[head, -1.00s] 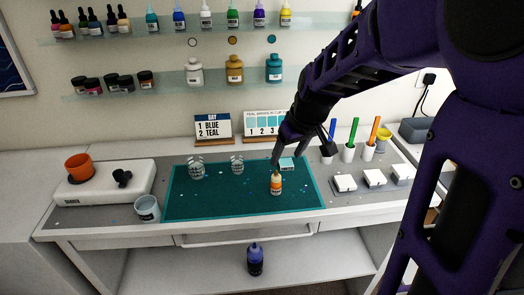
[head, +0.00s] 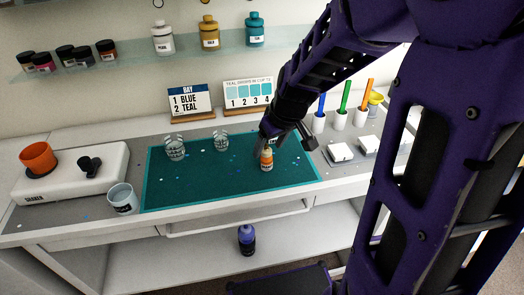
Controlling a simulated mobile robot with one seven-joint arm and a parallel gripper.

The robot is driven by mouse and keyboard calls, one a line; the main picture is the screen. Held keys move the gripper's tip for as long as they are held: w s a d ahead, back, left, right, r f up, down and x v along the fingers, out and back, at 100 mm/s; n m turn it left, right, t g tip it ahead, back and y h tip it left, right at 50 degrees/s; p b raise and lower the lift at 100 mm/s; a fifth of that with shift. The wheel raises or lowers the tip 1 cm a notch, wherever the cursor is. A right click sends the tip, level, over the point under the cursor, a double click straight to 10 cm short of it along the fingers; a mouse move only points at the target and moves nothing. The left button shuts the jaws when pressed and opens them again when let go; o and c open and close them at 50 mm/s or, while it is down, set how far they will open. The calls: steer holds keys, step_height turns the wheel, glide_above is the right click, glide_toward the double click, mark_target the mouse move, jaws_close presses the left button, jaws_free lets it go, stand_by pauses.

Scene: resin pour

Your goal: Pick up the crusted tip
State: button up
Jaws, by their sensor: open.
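A small bottle with an orange label and pale top (head: 266,160) stands upright on the teal mat (head: 200,190), near its right part. A crusted tip cannot be told apart at this size; the bottle's top is partly close behind my gripper's left finger. My gripper (head: 287,147) is open, fingers spread, just above and to the right of the bottle. Nothing shows between the fingers. I cannot tell whether the left finger touches the bottle.
Two clear cups (head: 175,149) stand at the mat's back left. A pale cup (head: 122,198) stands left of the mat, by the white shaker (head: 75,170) with an orange pot (head: 38,157). White blocks (head: 340,152) and pen holders (head: 340,119) are at right. The mat's front is bare.

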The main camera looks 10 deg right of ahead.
mark_target(269, 152)
steer(key=shift+w+f, duration=0.15)
steer(key=shift+f, duration=0.1)
steer(key=shift+c, duration=0.9)
jaws_close()
steer(key=shift+r, duration=0.1)
step_height(269, 152, up, 13)
steer(key=p, duration=0.4)
